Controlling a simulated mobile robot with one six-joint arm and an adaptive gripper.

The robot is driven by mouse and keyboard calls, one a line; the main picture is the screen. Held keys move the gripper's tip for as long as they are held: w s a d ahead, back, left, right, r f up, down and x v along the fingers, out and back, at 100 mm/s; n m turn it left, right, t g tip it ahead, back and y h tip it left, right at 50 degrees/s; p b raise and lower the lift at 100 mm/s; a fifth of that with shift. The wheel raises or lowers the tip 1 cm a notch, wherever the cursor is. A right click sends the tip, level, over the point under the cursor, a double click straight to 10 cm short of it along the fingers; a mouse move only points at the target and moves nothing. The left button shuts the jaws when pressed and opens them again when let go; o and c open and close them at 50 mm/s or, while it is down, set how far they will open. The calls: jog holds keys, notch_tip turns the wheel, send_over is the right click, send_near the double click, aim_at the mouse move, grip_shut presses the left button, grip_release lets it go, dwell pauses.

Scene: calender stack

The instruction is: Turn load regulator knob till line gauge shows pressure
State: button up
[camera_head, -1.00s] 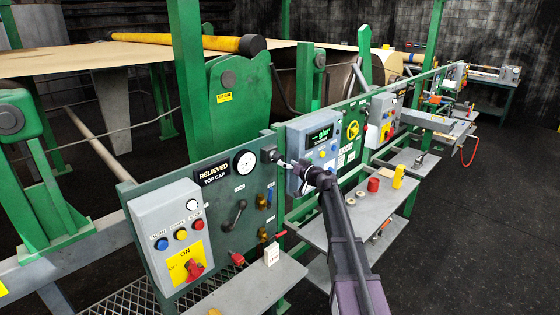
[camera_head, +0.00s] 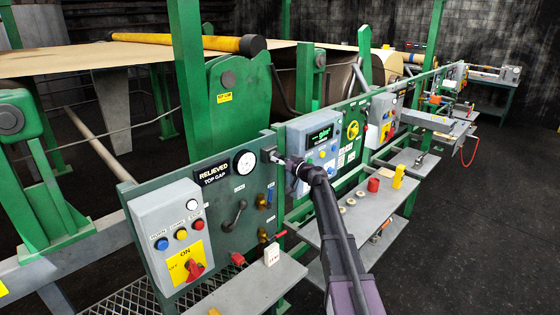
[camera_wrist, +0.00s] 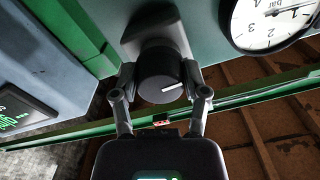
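The load regulator knob (camera_wrist: 160,78) is black and round with a white pointer line slanting up to the right. In the head view the knob (camera_head: 268,155) sits on the green panel, right of the line gauge (camera_head: 245,163). My gripper (camera_wrist: 160,80) is in front of the knob, one finger on each side. Its fingers look spread, with the knob between them; I cannot tell whether they touch it. In the wrist view the white gauge (camera_wrist: 268,22) is partly cut off at the top right; its needle reading is unclear.
A "RELIEVED TOP GAP" sign (camera_head: 213,170) and a grey button box (camera_head: 170,235) are to the left. A black lever (camera_head: 234,215) and brass fittings (camera_head: 262,202) lie below. A grey display box (camera_head: 313,150) stands close on the right.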

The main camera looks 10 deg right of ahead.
jog(key=shift+w, duration=0.1)
jog(key=shift+c, duration=0.5)
jog(key=shift+m, duration=0.6)
jog(key=m, duration=0.3)
jog(key=shift+m, duration=0.3)
jog(key=m, duration=0.5)
jog(key=shift+r, duration=0.15)
jog(key=m, duration=0.4)
jog(key=shift+a+m, duration=0.1)
jog(key=shift+m, duration=0.3)
jog(key=m, duration=0.5)
jog(key=shift+r, duration=0.15)
